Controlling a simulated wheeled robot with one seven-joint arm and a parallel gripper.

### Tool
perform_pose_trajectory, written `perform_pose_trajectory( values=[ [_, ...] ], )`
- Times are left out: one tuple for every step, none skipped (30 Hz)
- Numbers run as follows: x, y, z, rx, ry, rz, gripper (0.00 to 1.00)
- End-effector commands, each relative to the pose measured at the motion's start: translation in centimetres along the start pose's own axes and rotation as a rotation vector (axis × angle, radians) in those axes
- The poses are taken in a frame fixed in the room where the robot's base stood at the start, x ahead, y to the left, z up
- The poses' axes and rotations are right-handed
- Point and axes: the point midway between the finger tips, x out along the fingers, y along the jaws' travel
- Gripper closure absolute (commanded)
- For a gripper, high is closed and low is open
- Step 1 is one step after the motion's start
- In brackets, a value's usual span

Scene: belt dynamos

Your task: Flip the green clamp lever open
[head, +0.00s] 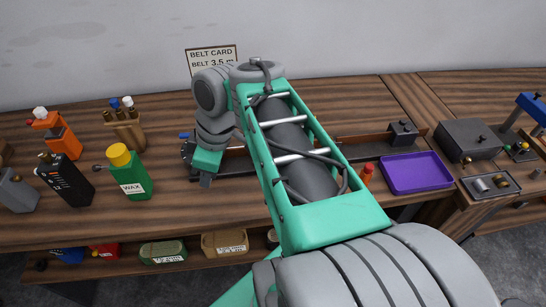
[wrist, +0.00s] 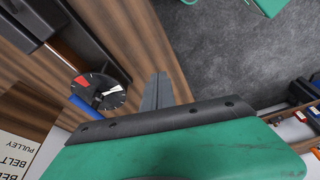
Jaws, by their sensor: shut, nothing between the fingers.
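I cannot make out the green clamp lever in either view; my arm hides part of the bench in the head view. My gripper (head: 206,181) is over the front part of the bench, left of the middle. In the wrist view its dark fingers (wrist: 156,92) are together, with nothing between them, above the wooden bench edge. A round dial (wrist: 100,92) with red and white marks is left of the fingers, apart from them. A blue rod (wrist: 88,108) lies beside the dial. The dark rail (head: 358,148) runs along the bench, partly behind my arm.
A green wax bottle (head: 129,174), a black bottle (head: 66,180) and an orange bottle (head: 57,134) stand at the left. A purple tray (head: 416,173) and a grey box (head: 468,140) are at the right. A lower shelf (head: 100,270) holds several containers.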

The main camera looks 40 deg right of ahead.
Motion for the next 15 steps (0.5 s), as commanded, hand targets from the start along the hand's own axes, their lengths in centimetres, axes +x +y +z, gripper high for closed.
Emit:
perform_pose_trajectory(
  values=[
    [-1.9,1.4,0.7,-0.106,0.014,0.005,1.00],
    [-3.0,1.9,1.2,-0.192,0.021,0.007,1.00],
    [-4.5,2.7,2.1,-0.311,0.026,0.012,1.00],
    [-5.7,3.2,2.9,-0.406,0.025,0.018,1.00],
    [-6.9,3.7,3.8,-0.499,0.022,0.024,1.00],
    [-8.3,4.1,5.2,-0.620,0.012,0.030,1.00],
    [-9.4,4.4,6.2,-0.708,0.002,0.033,1.00],
    [-10.3,4.5,7.2,-0.789,-0.010,0.036,1.00],
    [-11.3,4.6,8.4,-0.882,-0.025,0.036,1.00],
    [-11.9,4.6,9.2,-0.939,-0.036,0.036,1.00],
    [-12.4,4.6,9.8,-0.986,-0.045,0.033,1.00],
    [-12.9,4.5,10.4,-1.034,-0.054,0.032,1.00],
    [-13.1,4.5,10.8,-1.059,-0.059,0.030,1.00],
    [-13.2,4.5,10.9,-1.077,-0.062,0.029,1.00],
    [-13.3,4.4,11.1,-1.089,-0.064,0.028,1.00]
  ],
)
